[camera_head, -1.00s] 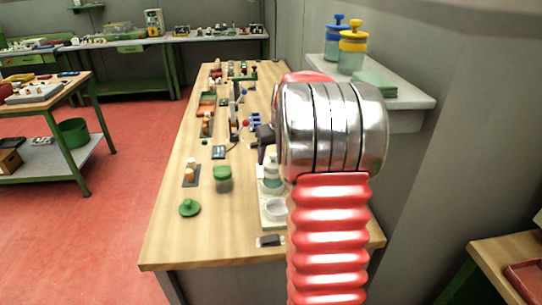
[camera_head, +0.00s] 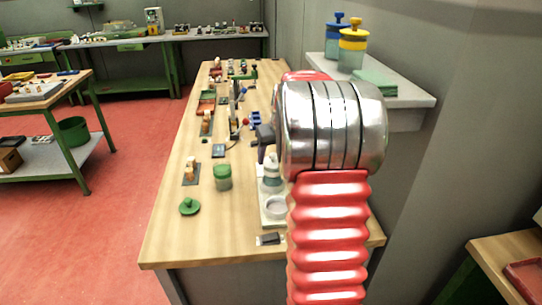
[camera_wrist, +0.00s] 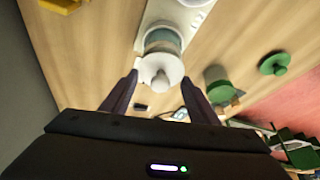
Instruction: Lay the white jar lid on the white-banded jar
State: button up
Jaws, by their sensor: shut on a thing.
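The white jar lid (camera_wrist: 160,70), with a round knob, is between the two dark fingers of my gripper (camera_wrist: 160,79) in the wrist view. My gripper is shut on it. The white-banded jar (camera_wrist: 162,39), pale grey-green and clear, stands just beyond the lid, which overlaps its near edge in this view. I cannot tell whether lid and jar touch. In the head view the jar (camera_head: 271,184) stands upright on a pale tray, and my arm hides most of the gripper.
The pale tray (camera_head: 267,222) also holds a white round dish (camera_head: 275,206). To its left stand a green-topped jar (camera_head: 222,178) and a loose green lid (camera_head: 189,207). A dark block (camera_head: 270,239) lies near the front edge. The front left of the bench is clear.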

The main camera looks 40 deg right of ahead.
jog(key=o, duration=1.1)
jog(key=shift+r, duration=0.1)
jog(key=shift+s+r, duration=0.1)
jog(key=shift+r, duration=3.3)
